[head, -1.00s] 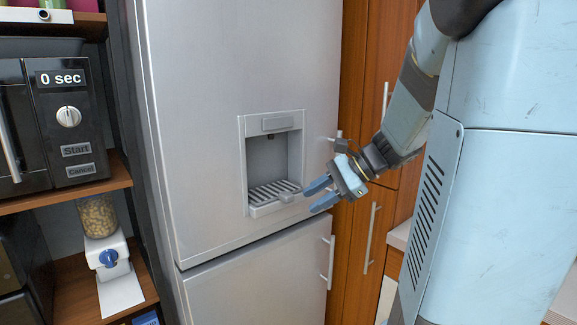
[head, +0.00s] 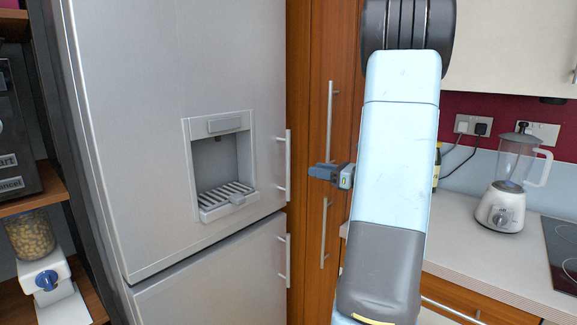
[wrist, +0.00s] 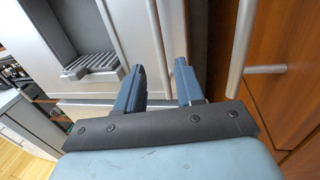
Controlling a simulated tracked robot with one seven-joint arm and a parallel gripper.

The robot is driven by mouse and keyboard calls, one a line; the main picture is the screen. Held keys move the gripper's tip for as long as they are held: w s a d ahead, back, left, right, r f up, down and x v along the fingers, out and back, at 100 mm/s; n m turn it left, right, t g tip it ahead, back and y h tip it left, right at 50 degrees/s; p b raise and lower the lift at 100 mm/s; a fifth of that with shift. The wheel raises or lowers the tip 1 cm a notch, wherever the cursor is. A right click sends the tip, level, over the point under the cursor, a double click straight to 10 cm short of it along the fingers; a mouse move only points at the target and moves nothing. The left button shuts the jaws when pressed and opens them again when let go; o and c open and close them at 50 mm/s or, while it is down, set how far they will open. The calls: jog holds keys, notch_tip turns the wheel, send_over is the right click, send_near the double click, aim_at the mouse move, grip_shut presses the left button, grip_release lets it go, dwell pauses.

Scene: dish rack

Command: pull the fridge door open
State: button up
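The tall grey fridge has an upper door (head: 240,75) that looks shut, with a water dispenser (head: 222,165) in it. The upper door's vertical bar handle (head: 288,165) is near its right edge. My gripper (head: 314,171) is just right of this handle in the head view, its fingers pointing left. In the wrist view, my gripper (wrist: 160,70) has its two blue fingers apart with the fridge front beyond them. I see nothing held. I cannot tell how much depth separates the fingertips from the handle.
The lower fridge door has its own handle (head: 287,260). A wooden cabinet with a long bar handle (head: 329,120) stands right of the fridge; a bar handle also shows right of my fingers in the wrist view (wrist: 241,45). A counter with a blender (head: 503,195) is at the right. Shelves stand left.

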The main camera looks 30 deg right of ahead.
jog(key=x, duration=1.1)
jog(key=shift+w+a, duration=0.15)
jog(key=shift+a, duration=0.05)
grip_shut()
jog(key=shift+d+r, duration=0.1)
